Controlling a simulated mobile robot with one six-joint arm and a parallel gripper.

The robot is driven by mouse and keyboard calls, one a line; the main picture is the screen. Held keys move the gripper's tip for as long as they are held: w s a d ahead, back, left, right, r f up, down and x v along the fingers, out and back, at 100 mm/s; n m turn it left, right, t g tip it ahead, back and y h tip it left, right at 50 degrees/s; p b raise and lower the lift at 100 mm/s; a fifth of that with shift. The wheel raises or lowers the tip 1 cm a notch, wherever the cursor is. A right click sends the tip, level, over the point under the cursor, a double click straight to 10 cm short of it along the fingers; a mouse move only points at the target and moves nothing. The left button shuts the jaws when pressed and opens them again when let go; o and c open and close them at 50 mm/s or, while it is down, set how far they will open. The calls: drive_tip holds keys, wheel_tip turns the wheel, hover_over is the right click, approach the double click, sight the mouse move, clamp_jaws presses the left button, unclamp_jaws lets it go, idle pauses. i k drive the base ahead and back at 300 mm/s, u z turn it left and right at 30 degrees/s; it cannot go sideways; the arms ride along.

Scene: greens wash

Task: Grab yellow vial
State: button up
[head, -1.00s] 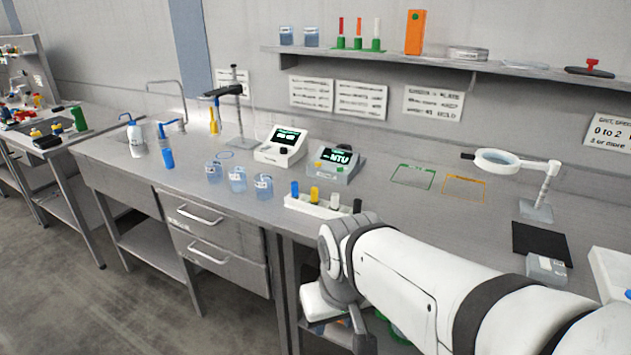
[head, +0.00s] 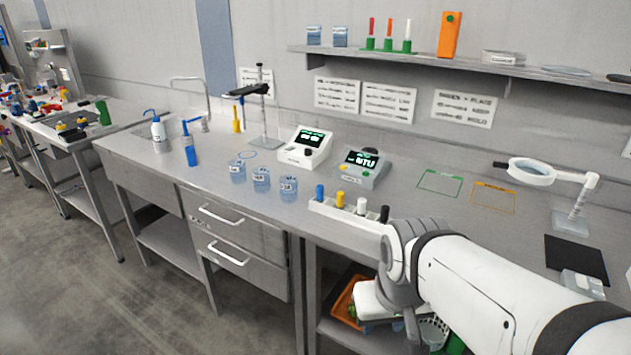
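The yellow vial (head: 340,199) stands upright in a white rack (head: 345,217) near the front edge of the bench. A blue vial (head: 319,193) is to its left, and a white vial (head: 361,206) and a black vial (head: 384,214) are to its right. My arm reaches in from the lower right and ends just in front of the rack's right end, below the bench edge. My gripper (head: 412,325) points down there; its fingers are mostly hidden by my wrist, so its opening cannot be made out.
Several glass beakers (head: 261,180) stand left of the rack. Two meters with displays (head: 305,147) (head: 361,168) stand behind it. A magnifier lamp (head: 531,172) and a black mat (head: 577,259) are at the right. An orange bin (head: 346,302) sits on the shelf below.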

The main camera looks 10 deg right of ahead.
sight(340, 195)
drive_tip(key=i, duration=0.9)
drive_tip(key=z, duration=0.05)
